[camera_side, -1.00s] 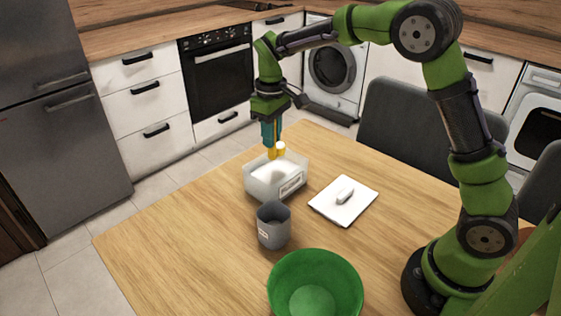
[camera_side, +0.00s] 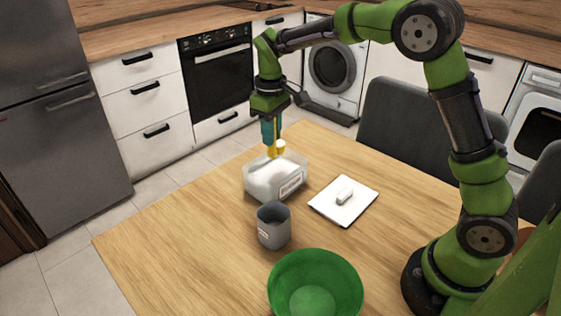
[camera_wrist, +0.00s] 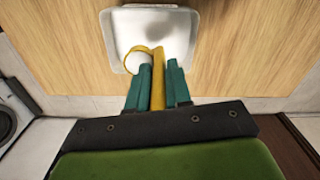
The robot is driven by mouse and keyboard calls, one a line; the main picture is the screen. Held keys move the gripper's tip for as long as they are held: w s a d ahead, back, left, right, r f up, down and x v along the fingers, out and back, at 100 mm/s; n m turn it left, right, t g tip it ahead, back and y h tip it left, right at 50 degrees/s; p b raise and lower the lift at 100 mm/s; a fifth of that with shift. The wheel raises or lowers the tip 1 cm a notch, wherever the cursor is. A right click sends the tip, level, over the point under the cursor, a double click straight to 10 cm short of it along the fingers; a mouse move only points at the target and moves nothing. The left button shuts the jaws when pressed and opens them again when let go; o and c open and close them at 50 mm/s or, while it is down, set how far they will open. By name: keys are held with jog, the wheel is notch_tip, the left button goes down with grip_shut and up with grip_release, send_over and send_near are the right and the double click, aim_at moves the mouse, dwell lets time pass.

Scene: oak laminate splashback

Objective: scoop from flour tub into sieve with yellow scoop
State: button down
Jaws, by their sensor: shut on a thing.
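The flour tub (camera_side: 249,186) is a translucent white box with a label, holding white flour, on the table. My gripper (camera_side: 271,143) is above the tub's far side, its teal fingers pointing down and shut on the yellow scoop (camera_side: 273,151). The scoop is at about rim height; I cannot tell whether it touches the flour. In the wrist view the scoop's round bowl (camera_wrist: 129,54) shows white inside, with its handle between the fingers. A grey cup-shaped vessel (camera_side: 273,232) with a label, seemingly the sieve, stands just in front of the tub. Its inside bottom is hidden.
A large green bowl (camera_side: 315,285) stands at the table's front. A white lid-like square with a handle (camera_side: 343,201) lies right of the tub. Dark chairs (camera_side: 430,130) stand behind the table. The table's left part is clear.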

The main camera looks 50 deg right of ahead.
jog(key=shift+a, duration=0.1)
jog(key=s+a+m+y, duration=0.1)
jog(key=s+a+m, duration=0.3)
jog(key=a, duration=0.3)
jog(key=s+a+m+y, duration=0.2)
jog(key=s+a+m, duration=0.3)
jog(key=a+m, duration=0.2)
jog(key=shift+s+a+r, duration=0.15)
jog(key=shift+s+a, duration=0.15)
jog(key=shift+a, duration=0.45)
